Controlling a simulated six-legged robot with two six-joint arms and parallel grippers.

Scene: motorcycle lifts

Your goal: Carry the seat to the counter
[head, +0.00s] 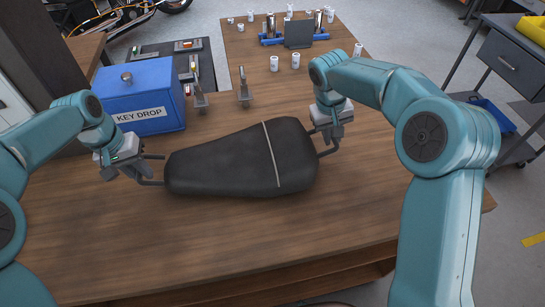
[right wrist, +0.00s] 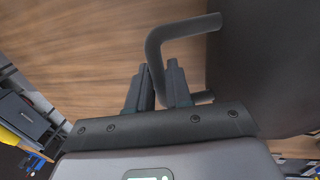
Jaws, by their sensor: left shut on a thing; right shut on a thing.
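The black seat (head: 225,165), with a pale strap across it, lies level over the wooden counter (head: 225,235). I cannot tell whether it touches the top or hangs just above it. It has a dark bar handle at each end. My left gripper (head: 143,170) is shut on the handle at the seat's narrow left end. My right gripper (head: 325,138) is shut on the handle at the wide right end. In the right wrist view, the right gripper's fingers (right wrist: 160,85) close around the bent bar handle (right wrist: 157,45), with the dark seat (right wrist: 270,60) beside it.
A blue key drop box (head: 140,85) stands on the counter at the back left. Small metal stands (head: 243,90) are behind the seat. White cups (head: 274,63) and a blue rack (head: 295,38) are further back. The front of the counter is clear. A grey cart (head: 505,65) stands at right.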

